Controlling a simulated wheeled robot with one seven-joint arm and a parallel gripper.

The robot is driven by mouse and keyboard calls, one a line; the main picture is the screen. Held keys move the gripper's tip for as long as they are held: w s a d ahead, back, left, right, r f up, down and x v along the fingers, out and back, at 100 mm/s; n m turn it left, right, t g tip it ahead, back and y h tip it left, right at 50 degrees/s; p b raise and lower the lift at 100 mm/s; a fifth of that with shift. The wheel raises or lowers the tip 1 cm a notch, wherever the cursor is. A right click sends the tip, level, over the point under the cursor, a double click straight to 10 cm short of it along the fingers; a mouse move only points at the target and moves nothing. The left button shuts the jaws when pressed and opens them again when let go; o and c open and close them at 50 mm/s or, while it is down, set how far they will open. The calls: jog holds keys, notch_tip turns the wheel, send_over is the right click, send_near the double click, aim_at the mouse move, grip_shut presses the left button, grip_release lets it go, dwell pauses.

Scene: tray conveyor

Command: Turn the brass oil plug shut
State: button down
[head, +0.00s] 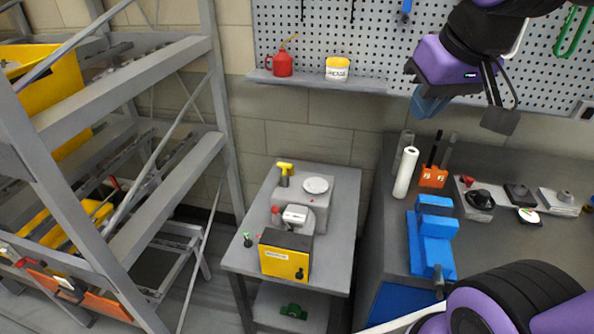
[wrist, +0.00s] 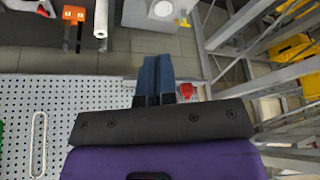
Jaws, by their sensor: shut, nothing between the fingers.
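A grey machine (head: 322,211) stands on the grey table, with a pale round disc (head: 316,185) on top. A yellow T-shaped piece (head: 285,168) stands upright at its back left; it may be the brass oil plug, but I cannot tell for sure or how far it is turned. The machine's grey top also shows at the upper edge of the wrist view (wrist: 140,12). My gripper (head: 428,108) hangs high in front of the pegboard, well above and to the right of the machine. Its blue fingers (wrist: 155,72) are together and empty.
A shelf holds a red oil can (head: 282,64) and a grease tub (head: 337,69). A yellow-fronted box (head: 285,262) sits at the table's front. A metal rack (head: 170,185) stands left. The right bench carries a blue vise (head: 432,238) and a white roll (head: 405,172).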

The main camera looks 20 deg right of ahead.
aim_at(292, 173)
jog(key=w+f+g+y, duration=0.1)
jog(key=w+f, duration=0.3)
jog(key=w, duration=0.5)
jog(key=w+f+y, duration=0.1)
jog(key=w+f, duration=0.4)
jog(key=w, duration=0.5)
jog(key=w+f+g+y, duration=0.15)
jog(key=w+f, duration=0.25)
jog(key=w, duration=0.5)
jog(key=w+d+f+m+t+y, duration=0.1)
jog(key=w+d+f+m, duration=0.1)
jog(key=w+f, duration=0.3)
jog(key=w+d+f+m+y, duration=0.2)
jog(key=w+f, duration=0.4)
jog(key=f, duration=0.7)
jog(key=w+d+f+m+t+y, duration=0.1)
jog(key=w+f+m, duration=0.1)
jog(key=w+f, duration=0.3)
notch_tip(292, 173, down, 5)
jog(key=shift+w+d+r+t, duration=0.15)
jog(key=shift+w+d+t, duration=0.15)
jog(key=shift+d+t, duration=0.1)
